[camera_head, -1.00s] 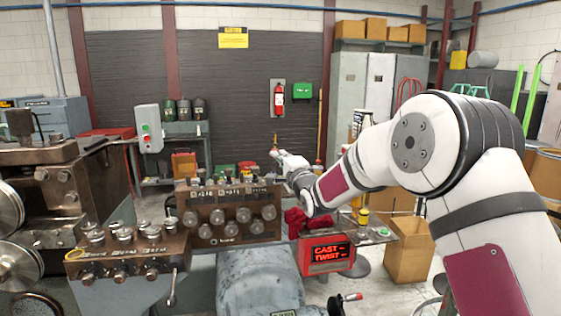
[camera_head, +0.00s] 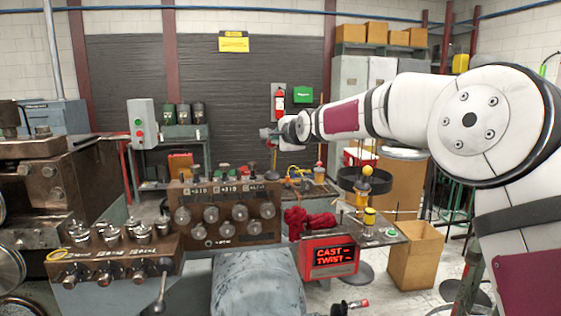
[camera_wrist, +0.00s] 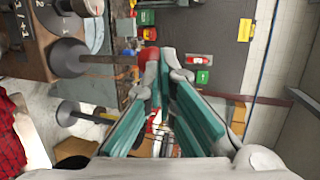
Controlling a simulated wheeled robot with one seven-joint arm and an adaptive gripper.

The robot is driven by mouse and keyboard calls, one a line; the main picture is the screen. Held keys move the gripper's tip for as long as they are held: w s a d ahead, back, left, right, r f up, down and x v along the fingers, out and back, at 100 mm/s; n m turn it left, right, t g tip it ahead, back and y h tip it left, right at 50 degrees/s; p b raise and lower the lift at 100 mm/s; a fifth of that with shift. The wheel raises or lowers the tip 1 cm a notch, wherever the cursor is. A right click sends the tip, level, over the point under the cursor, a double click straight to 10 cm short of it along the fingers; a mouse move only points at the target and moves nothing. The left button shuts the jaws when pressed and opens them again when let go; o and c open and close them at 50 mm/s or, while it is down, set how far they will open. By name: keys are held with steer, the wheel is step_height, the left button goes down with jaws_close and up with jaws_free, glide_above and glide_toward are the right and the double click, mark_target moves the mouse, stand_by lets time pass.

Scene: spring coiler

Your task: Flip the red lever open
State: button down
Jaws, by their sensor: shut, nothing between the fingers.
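In the wrist view a red-knobbed lever (camera_wrist: 145,55) stands out from a round dark base on the machine panel. Its red knob is right by the fingertips of my gripper (camera_wrist: 164,64); I cannot tell whether they touch. The teal-padded fingers are shut with nothing between them. In the head view my gripper (camera_head: 268,133) is above the back control panel (camera_head: 226,238), and I cannot make out the red knob there.
A front control panel (camera_head: 115,262) with several knobs is at the lower left. A red display box (camera_head: 330,258) and red cloth (camera_head: 308,222) are right of the back panel. A cardboard box (camera_head: 414,260) stands at right.

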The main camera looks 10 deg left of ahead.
steer(key=shift+w+a+r+b, duration=0.1)
steer(key=shift+w+a+b, duration=0.2)
steer(key=shift+w+b, duration=0.55)
steer(key=shift+w+a+b, duration=0.25)
steer(key=shift+w+b, duration=0.2)
steer(key=shift+w, duration=0.7)
steer(key=shift+s+d+r, duration=0.2)
steer(key=shift+s+r, duration=0.05)
steer(key=shift+s, duration=0.05)
steer(key=s+d+r, duration=0.5)
steer(key=s+r, duration=0.2)
steer(key=s, duration=0.2)
steer(key=shift+s+d, duration=0.15)
steer(key=shift+s, duration=0.2)
